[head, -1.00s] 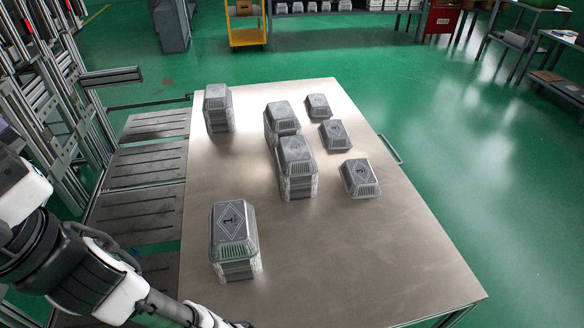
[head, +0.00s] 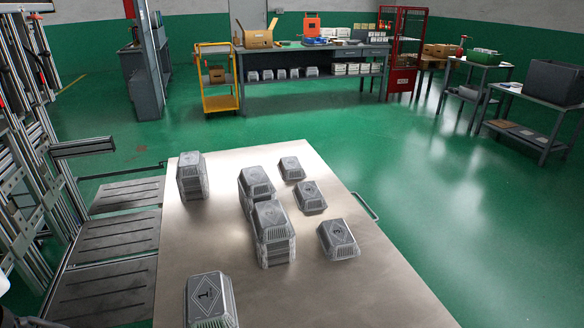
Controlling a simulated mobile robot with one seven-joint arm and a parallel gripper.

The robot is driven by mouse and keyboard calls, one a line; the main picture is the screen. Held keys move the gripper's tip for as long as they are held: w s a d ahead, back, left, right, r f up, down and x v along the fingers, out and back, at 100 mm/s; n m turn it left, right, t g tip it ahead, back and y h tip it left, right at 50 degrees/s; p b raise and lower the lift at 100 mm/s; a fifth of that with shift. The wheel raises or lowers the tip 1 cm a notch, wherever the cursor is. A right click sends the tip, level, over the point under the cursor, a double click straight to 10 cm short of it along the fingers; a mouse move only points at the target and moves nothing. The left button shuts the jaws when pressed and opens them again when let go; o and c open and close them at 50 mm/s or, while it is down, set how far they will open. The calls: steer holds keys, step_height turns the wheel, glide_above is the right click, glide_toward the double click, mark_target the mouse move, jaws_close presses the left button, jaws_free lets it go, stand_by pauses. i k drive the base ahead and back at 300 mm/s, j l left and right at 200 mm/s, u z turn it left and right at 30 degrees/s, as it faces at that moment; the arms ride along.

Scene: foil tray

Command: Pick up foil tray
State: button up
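Several foil trays sit upside down on a metal table (head: 330,290) in the head view. Tall stacks stand at the back left (head: 192,177), at the front left (head: 210,302), and in the middle, where one stack (head: 273,235) is in front of another (head: 257,186). The front-left stack is cut off by the bottom edge of the picture. Three low foil trays form a row on the right: a far one (head: 291,168), a middle one (head: 309,196) and a near one (head: 338,239). My gripper is out of view.
Grey slatted platforms (head: 118,239) and a metal frame (head: 25,160) border the table's left side. A handle (head: 365,207) sticks out from its right edge. Green floor right of the table is open. A workbench (head: 310,62) and yellow cart (head: 217,80) stand behind.

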mark_target(290, 168)
steer(key=l+z, duration=0.15)
steer(key=z, duration=0.9)
steer(key=i+l+z, duration=0.1)
steer(key=l, duration=0.25)
steer(key=i+l+z, duration=0.1)
steer(key=l, duration=0.2)
steer(key=i+l+z, duration=0.1)
steer(key=l, duration=0.25)
steer(key=i+l+z, duration=0.65)
steer(key=i, duration=0.15)
steer(key=i+l+z, duration=0.1)
steer(key=i+z, duration=0.15)
steer(key=i, duration=0.9)
steer(key=i+u, duration=0.45)
steer(key=i+l+u, duration=0.1)
steer(key=i+u, duration=0.35)
steer(key=i+j+u, duration=0.1)
steer(key=i+u, duration=0.45)
steer(key=u, duration=0.15)
steer(key=i+u, duration=1.1)
steer(key=i, duration=0.15)
